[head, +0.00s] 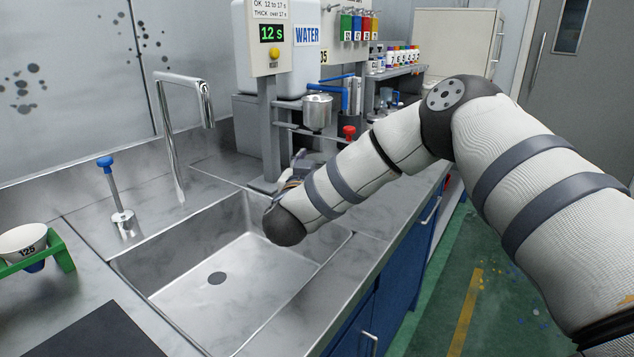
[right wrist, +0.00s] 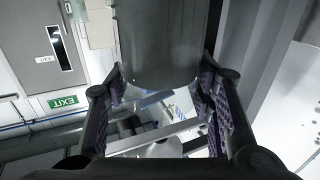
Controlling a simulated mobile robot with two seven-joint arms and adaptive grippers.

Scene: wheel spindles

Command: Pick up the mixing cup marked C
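My right gripper (right wrist: 162,80) is open in the right wrist view, its two dark fingers well apart. A smooth dark grey rounded body (right wrist: 160,45) fills the upper middle there, between or just beyond the fingertips. I see no letter on it and cannot tell whether it is the mixing cup marked C, or whether the fingers touch it. In the head view my right gripper (head: 297,168) is mostly hidden behind my wrist, over the back right of the sink near the timer stand. No C mark is readable anywhere. My left gripper is not in view.
The steel sink (head: 215,275) is empty. A tall faucet (head: 180,130) and a blue-topped plunger (head: 115,190) stand behind it. A white cup marked 125 (head: 22,243) sits in a green holder (head: 60,252). A metal pot (head: 317,112) hangs near the timer (head: 271,45).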

